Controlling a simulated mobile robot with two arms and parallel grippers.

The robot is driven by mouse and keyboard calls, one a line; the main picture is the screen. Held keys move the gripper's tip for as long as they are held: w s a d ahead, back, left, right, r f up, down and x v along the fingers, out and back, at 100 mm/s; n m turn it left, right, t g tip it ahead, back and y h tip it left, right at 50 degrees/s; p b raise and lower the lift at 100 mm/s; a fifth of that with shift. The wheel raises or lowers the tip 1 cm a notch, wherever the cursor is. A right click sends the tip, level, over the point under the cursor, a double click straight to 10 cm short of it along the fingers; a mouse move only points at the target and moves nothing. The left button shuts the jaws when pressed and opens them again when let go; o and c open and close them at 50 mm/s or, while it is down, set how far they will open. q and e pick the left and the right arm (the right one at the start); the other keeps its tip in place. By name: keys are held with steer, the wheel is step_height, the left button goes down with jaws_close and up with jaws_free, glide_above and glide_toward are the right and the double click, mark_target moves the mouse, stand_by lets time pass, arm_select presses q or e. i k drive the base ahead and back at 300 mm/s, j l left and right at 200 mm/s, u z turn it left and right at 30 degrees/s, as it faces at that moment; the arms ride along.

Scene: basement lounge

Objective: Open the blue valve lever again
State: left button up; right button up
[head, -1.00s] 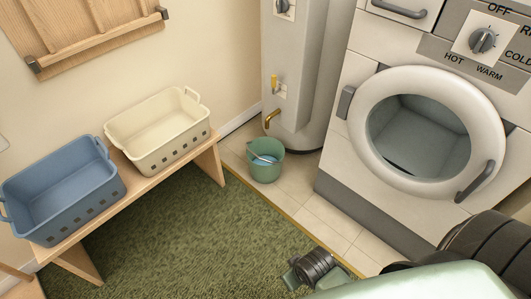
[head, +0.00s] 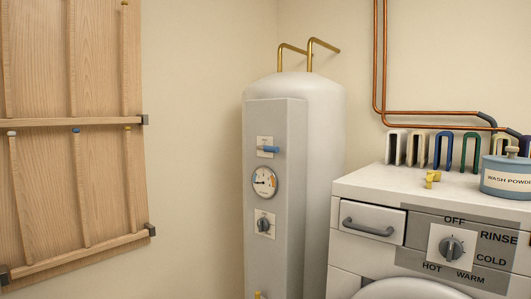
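The blue valve lever (head: 269,149) is on a pale plate near the top of the front panel of the grey water heater (head: 325,180). The lever lies horizontal, its blue handle reaching to the right. Nothing touches it. A round gauge (head: 264,182) is right below it, and a grey knob (head: 264,225) is under the gauge. A bit of yellow (head: 259,295) shows at the bottom edge of the heater panel, mostly cut off. Neither of my grippers is in view.
A washing machine (head: 345,247) stands to the right, with a drawer, dial, small yellow object (head: 432,178) and wash powder jar (head: 507,172) on it. Copper pipes (head: 377,70) run behind. A wooden rack (head: 100,160) hangs on the left wall. Wall between rack and heater is bare.

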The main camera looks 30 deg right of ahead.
mark_target(270, 148)
steer(key=z, duration=1.5)
steer(key=i+j, duration=0.1)
steer(key=i, duration=0.95)
